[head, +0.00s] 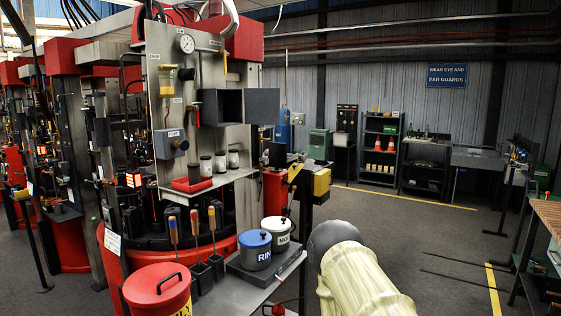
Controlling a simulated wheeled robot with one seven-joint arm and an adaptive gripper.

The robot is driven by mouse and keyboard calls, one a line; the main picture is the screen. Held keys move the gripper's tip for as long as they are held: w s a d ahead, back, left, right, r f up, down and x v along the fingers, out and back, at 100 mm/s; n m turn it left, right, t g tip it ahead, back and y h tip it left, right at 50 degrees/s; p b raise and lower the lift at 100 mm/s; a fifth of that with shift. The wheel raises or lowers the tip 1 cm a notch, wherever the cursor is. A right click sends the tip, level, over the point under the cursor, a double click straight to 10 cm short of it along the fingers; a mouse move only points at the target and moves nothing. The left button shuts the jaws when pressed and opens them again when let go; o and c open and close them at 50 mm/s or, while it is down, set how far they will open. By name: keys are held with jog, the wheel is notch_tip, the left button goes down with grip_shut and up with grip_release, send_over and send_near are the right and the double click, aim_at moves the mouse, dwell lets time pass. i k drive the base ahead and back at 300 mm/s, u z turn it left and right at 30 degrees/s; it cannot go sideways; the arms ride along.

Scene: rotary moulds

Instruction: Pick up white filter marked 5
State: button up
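Three small cylinders stand in a row on the grey shelf of the machine panel: a left one (206,166), a middle one (221,162) and a right one (234,158). They look white or pale with dark parts. Any numbers on them are too small to read, so I cannot tell whether one is the white filter marked 5. A pale cream arm link of mine, with a dark rounded joint, rises from the bottom edge right of centre. My gripper is not in view.
A red tray (192,184) sits left of the cylinders. Below are a blue-lidded pot (255,251), a white-lidded pot (277,233) and several wooden-handled tools. A red lidded bin (157,292) stands at the front. An open grey box (222,107) hangs above the shelf. The floor at right is mostly clear.

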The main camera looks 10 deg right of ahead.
aim_at(220, 157)
jog(key=z, duration=0.25)
jog(key=i, duration=0.95)
jog(key=u, duration=0.25)
